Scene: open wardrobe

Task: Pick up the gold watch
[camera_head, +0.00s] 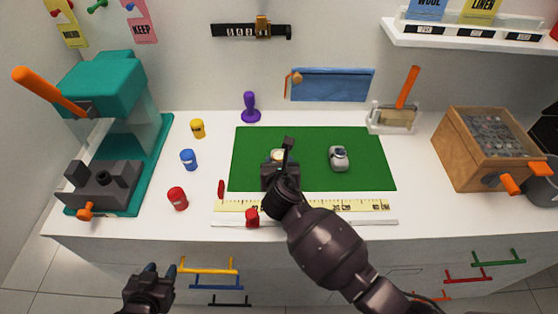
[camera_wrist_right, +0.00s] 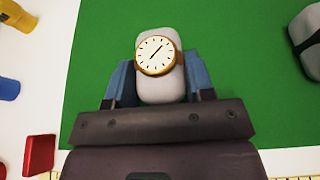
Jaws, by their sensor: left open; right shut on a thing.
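The gold watch (camera_wrist_right: 156,54) has a white round dial and is strapped around a pale grey cushion (camera_wrist_right: 160,91). In the head view the watch (camera_head: 277,155) is partly hidden behind my right gripper (camera_head: 279,166), over the green mat (camera_head: 325,177). In the right wrist view the blue fingers of my right gripper (camera_wrist_right: 158,82) are shut on both sides of the cushion with the watch. I cannot tell whether the cushion touches the mat. My left gripper (camera_head: 161,271) is open and empty, low in front of the table.
A second watch on a grey cushion (camera_head: 339,158) stands on the mat to the right. A yellow ruler (camera_head: 350,205) lies along the front. Yellow, blue and red spools (camera_head: 177,198), a teal press (camera_head: 105,90) and a wooden box (camera_head: 480,160) stand around.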

